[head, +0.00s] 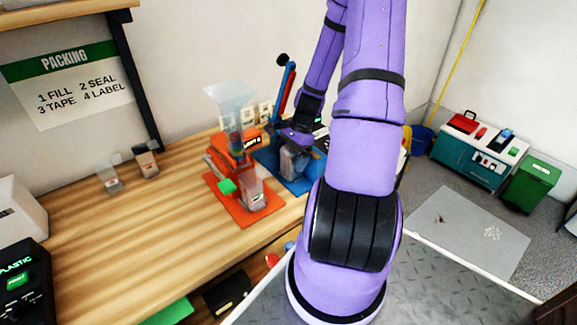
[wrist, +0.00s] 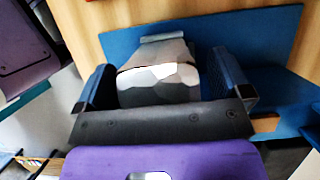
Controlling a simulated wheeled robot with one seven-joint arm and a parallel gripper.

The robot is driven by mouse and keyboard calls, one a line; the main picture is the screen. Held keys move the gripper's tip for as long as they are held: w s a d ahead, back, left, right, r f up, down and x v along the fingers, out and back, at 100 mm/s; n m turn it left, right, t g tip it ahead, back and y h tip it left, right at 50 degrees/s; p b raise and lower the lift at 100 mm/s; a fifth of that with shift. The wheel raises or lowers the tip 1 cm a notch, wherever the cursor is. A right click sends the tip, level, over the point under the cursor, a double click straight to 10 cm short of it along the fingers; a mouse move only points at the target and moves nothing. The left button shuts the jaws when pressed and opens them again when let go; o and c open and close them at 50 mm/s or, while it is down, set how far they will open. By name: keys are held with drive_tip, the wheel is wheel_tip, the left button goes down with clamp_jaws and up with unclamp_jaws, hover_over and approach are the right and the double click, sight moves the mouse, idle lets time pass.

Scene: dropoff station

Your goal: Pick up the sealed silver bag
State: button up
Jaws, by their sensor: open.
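The silver bag (head: 289,165) stands on the blue base (head: 306,182) of a station on the wooden bench. In the wrist view the bag (wrist: 160,82) shows a flat upper strip and a crumpled, shiny body. My gripper (head: 294,148) is at the bag, reaching down from the right. In the wrist view the gripper (wrist: 165,88) is open, with one dark finger on each side of the bag. A small gap shows near the left finger; contact at the right finger cannot be told. The lower part of the bag is hidden.
An orange machine (head: 234,145) with a clear hopper and another bag (head: 252,188) on its base stands close left. A blue-and-red lever (head: 287,85) rises behind my gripper. Two small bags (head: 109,178) stand farther left. The bench's left middle is clear.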

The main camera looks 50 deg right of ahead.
drive_tip(key=c, duration=1)
drive_tip(key=shift+r, duration=0.2)
